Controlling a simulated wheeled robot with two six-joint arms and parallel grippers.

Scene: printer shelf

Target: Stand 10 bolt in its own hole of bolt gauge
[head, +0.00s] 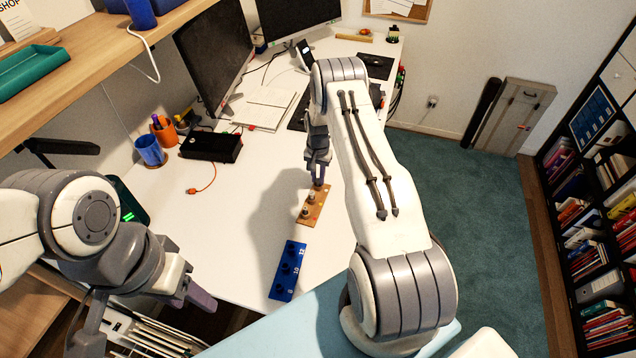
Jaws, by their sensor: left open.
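The bolt gauge (277,289) is a blue block on the white desk, marked 8, 10 and 12, with dark holes along its length. A brown wooden block (314,216) lies beyond it, with small bolts (305,211) standing on it; their sizes are too small to read. My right gripper (318,182) points down at the far end of the wooden block. Whether its fingers are closed on a bolt cannot be seen. My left gripper (196,294) is open, low at the left near the desk's front edge, away from the gauge and bolts.
A black box (211,147), a blue cup (149,150) and an orange cable (205,182) are at the desk's left. Monitors (212,52) and papers (265,105) stand behind. A wooden shelf (90,52) overhangs the upper left. The desk left of the gauge is clear.

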